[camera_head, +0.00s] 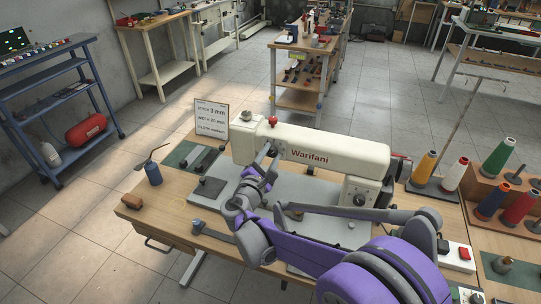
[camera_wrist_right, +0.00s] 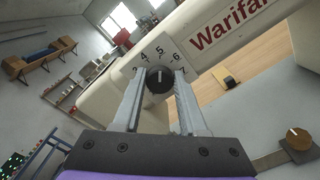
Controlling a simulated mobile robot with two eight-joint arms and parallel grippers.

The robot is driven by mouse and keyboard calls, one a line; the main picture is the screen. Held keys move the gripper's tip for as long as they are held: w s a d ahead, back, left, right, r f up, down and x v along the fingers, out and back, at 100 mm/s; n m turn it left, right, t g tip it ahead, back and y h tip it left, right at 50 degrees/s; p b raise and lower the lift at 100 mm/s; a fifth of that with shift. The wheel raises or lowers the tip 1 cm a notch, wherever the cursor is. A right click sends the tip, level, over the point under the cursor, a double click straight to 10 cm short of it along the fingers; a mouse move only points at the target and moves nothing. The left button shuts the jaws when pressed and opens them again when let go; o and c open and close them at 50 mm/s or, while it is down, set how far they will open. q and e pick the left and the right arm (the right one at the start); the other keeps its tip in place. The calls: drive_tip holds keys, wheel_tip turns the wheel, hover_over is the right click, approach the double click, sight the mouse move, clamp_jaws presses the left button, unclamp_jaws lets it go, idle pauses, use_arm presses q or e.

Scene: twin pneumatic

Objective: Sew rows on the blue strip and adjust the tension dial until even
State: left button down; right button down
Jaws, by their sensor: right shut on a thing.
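The cream sewing machine (camera_head: 325,148) marked "Warifani" stands on the wooden table. Its black tension dial (camera_wrist_right: 160,79) has a scale with 4, 5, 6 and 7 legible, and its white mark points up near 5. My right gripper (camera_wrist_right: 160,88) is shut on the dial, one finger on each side. In the head view my right gripper (camera_head: 272,148) is at the left end of the machine, and the dial there is hidden. I cannot make out the blue strip; my right arm covers part of the machine bed. My left gripper is not in view.
A card (camera_head: 211,118) reading "3 mm" stands behind the machine. A blue oil can (camera_head: 153,173) and a brown block (camera_head: 131,201) are on the table's left. Several coloured thread cones (camera_head: 453,174) stand at the right. A brown-topped knob (camera_wrist_right: 298,138) shows in the wrist view.

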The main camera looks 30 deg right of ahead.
drive_tip(key=shift+m, duration=0.3)
drive_tip(key=m, duration=0.3)
drive_tip(key=shift+m, duration=0.3)
drive_tip(key=shift+f+m+p, duration=0.1)
drive_tip(key=shift+m+p, duration=0.25)
drive_tip(key=shift+m, duration=1.45)
drive_tip(key=shift+c, duration=2.2)
unclamp_jaws()
drive_tip(key=v, duration=1)
drive_tip(key=shift+s+a+b, duration=0.25)
drive_tip(key=shift+s+b, duration=0.05)
drive_tip(key=shift+s, duration=0.05)
